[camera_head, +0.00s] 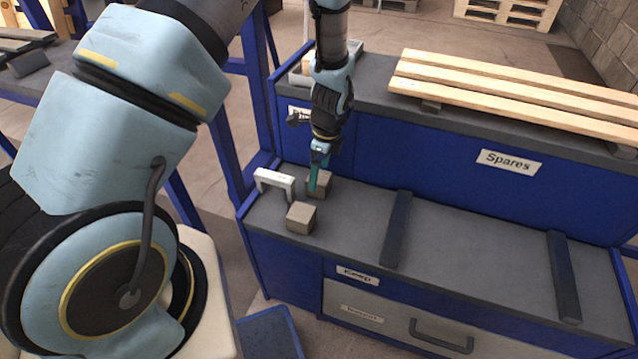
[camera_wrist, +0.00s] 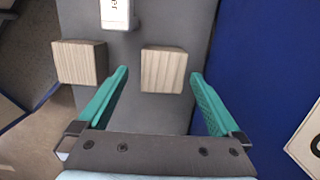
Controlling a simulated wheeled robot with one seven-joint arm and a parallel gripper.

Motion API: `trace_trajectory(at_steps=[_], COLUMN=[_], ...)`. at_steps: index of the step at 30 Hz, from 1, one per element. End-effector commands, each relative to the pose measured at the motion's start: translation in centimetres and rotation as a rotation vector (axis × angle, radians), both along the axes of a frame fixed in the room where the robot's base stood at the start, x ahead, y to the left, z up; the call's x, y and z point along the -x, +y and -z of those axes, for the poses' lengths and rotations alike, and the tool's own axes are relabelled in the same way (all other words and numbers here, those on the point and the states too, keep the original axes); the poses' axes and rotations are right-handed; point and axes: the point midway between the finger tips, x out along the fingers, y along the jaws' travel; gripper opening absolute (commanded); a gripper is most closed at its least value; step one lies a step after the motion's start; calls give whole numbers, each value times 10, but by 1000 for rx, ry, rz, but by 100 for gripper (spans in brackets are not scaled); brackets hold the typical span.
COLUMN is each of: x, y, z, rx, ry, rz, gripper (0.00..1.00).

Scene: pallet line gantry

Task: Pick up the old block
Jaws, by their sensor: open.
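Two small wooden blocks sit on the grey lower shelf; neither is marked as old, and I cannot tell which is. The back block (camera_head: 322,186) is partly behind my gripper (camera_head: 314,184) in the head view. In the wrist view this back block (camera_wrist: 164,69) appears between the tips of the open green fingers (camera_wrist: 160,74); contact cannot be told. The front block (camera_head: 301,218) stands nearer the shelf's front edge. It also shows in the wrist view (camera_wrist: 80,62), left of the left finger and outside the jaws.
A white arch-shaped piece (camera_head: 274,182) stands close left of the blocks. Dark bars (camera_head: 397,230) cross the shelf to the right, with free surface between. A blue "Spares" wall (camera_head: 430,155) rises behind. Wooden slats (camera_head: 500,93) lie on the upper shelf. A "Keep" label (camera_head: 357,275) is on the front.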

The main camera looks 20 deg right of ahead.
Motion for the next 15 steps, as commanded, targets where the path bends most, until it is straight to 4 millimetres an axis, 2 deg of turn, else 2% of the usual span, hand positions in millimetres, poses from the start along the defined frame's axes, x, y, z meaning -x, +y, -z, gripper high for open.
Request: trace_trajectory(at_steps=[9,15], x=[-5,-6], y=[0,0], z=[40,44], rx=[-3,0], ry=[1,0], rz=[0,0], gripper=[100,100])
